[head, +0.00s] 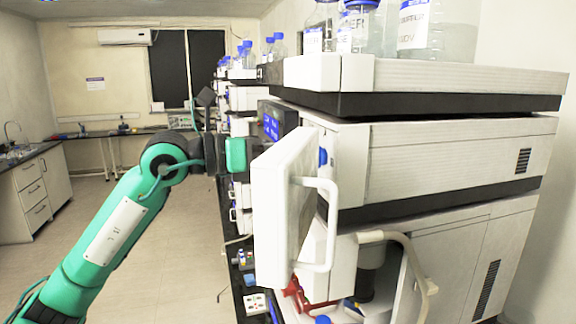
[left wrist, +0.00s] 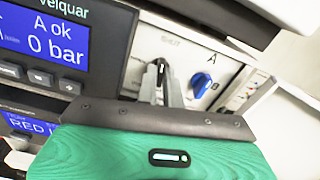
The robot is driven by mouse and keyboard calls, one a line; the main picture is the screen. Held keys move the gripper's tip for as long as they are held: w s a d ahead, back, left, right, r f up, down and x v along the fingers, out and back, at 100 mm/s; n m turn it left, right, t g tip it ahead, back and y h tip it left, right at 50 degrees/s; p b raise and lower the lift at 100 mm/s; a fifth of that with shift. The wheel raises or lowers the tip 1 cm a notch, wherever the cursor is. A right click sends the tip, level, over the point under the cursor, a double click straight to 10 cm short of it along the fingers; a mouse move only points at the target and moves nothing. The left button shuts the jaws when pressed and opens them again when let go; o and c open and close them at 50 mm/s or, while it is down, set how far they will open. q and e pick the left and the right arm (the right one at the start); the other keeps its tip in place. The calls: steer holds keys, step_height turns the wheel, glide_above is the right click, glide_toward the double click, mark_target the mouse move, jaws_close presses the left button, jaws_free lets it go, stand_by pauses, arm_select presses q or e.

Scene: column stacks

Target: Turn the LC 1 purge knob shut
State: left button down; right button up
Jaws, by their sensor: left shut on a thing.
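My left gripper (left wrist: 162,74) reaches the pale front panel (left wrist: 188,58) in the left wrist view. Its two fingers are close together and shut on a small dark knob, mostly hidden between the tips. Faint lettering that looks like SHUT is above it on the panel. The knob's angle cannot be told. A blue knob (left wrist: 201,84) is on the same panel, right of the fingers and apart from them. In the head view my left arm reaches in behind an open white door, which hides the fingertips. My right gripper is not in view.
A blue display (left wrist: 50,38) reading "A ok 0 bar" is left of the fingers. The open white door (head: 270,205) with its handle (head: 326,225) stands out beside my arm. Bottles (head: 425,30) stand on top of the stack. The floor (head: 180,220) at left is clear.

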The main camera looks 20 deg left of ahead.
arm_select(q)
steer(key=shift+m+b, duration=1.05)
steer(key=shift+m, duration=0.05)
steer(key=c, duration=1.5)
jaws_free()
steer(key=shift+c, duration=0.2)
steer(key=shift+a, duration=0.1)
steer(key=b+v, duration=0.6)
steer(key=v, duration=0.7)
steer(key=shift+s+a, duration=0.25)
